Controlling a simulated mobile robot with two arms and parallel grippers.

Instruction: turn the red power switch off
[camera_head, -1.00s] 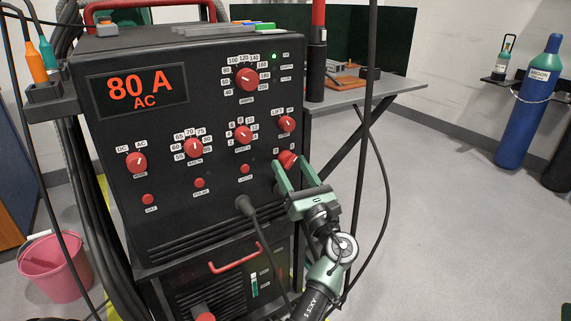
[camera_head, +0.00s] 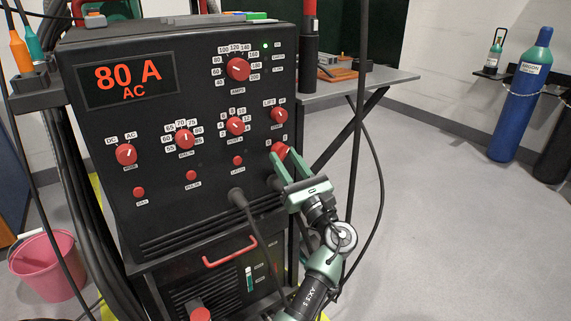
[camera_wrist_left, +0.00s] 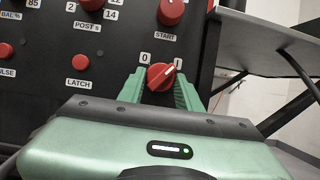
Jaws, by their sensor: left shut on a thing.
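The red power switch (camera_head: 280,150) is a round knob at the lower right of the black machine's front panel. In the left wrist view the switch (camera_wrist_left: 161,76) has a 0 label at its upper left and an I label at its upper right. Its white line slants up to the right, toward the I. My left gripper (camera_head: 282,168) is shut on the switch, with one green finger (camera_wrist_left: 132,88) at its left and the other at its right. The fingers cover part of the panel around it. My right gripper is not in view.
The display (camera_head: 126,82) reads 80 A AC, and a small green light (camera_head: 265,46) is lit. Other red knobs, such as the start knob (camera_head: 279,115), sit close above and left. A dark cable (camera_head: 240,200) plugs in at lower left. A grey table (camera_head: 350,88) stands behind.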

